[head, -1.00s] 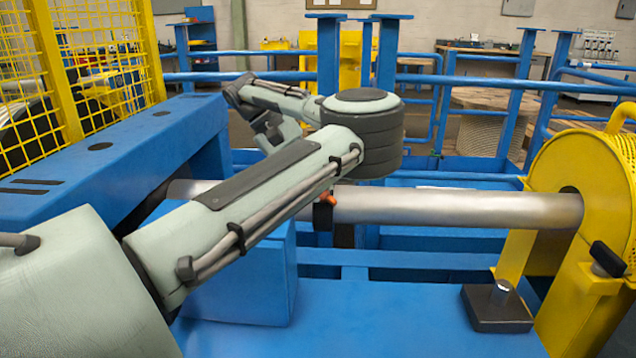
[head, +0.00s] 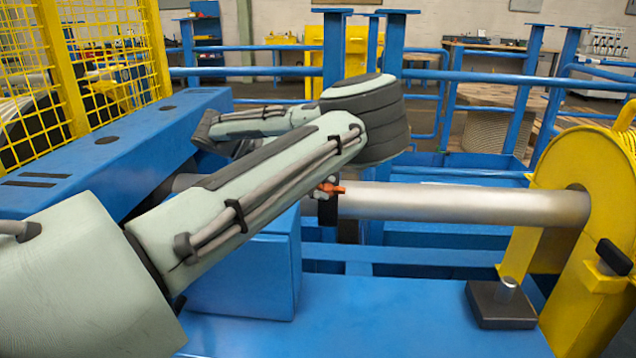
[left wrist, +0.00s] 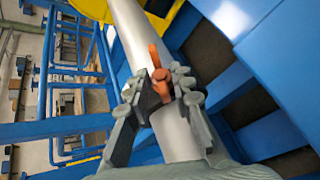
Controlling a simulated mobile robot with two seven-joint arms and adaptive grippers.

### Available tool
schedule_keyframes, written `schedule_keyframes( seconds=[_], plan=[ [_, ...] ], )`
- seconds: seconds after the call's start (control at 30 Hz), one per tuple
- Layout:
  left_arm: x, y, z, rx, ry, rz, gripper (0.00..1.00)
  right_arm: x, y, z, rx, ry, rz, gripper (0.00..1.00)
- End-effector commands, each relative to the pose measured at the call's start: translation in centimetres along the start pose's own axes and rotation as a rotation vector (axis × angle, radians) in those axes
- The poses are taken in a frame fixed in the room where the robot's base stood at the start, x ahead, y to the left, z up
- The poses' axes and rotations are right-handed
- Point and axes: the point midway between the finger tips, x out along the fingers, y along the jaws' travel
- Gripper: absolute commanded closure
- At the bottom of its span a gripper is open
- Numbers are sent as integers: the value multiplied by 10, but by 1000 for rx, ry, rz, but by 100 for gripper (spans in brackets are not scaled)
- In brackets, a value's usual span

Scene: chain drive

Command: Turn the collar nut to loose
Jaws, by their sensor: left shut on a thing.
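The orange collar nut (left wrist: 158,80), with protruding arms, sits on a dark collar (left wrist: 148,100) around a steel shaft (left wrist: 132,32). In the head view the nut (head: 331,188) shows just past my left forearm, with the collar (head: 327,212) below it. My left gripper (left wrist: 158,82) has a finger on each side of the nut and is shut on it. In the head view only a bit of the gripper (head: 320,192) shows beside the nut; my arm hides the rest. The exact finger contact is hard to make out. My right gripper is not in view.
The shaft runs right into a yellow drum housing (head: 560,165). A dark block with a metal pin (head: 500,305) stands on the blue deck (head: 390,325). A blue beam (head: 110,150) and yellow mesh guard (head: 105,70) are at left. Blue rails (head: 470,60) stand behind.

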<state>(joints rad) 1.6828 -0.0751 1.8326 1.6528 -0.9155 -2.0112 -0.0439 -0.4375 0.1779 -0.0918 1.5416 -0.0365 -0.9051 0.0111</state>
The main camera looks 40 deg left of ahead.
Motion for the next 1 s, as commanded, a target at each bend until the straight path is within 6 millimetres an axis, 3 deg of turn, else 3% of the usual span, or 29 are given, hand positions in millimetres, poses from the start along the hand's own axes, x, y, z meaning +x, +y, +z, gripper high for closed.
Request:
schedule_keyframes(
  seconds=[0.33, 0.37, 0.43, 0.77, 1.0],
  plan=[
    [1, -2, -2, -5, 5, -2, 100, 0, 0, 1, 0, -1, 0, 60],
    [1, -2, -2, -5, 5, -2, 74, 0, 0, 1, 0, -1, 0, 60],
    [0, -2, -2, -4, 5, -2, 66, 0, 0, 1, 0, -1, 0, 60],
    [-3, 0, -1, -2, 3, 1, 66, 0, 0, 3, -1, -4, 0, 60],
    [-39, 2, -1, -2, 4, 8, 66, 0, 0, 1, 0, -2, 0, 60]
  ],
)
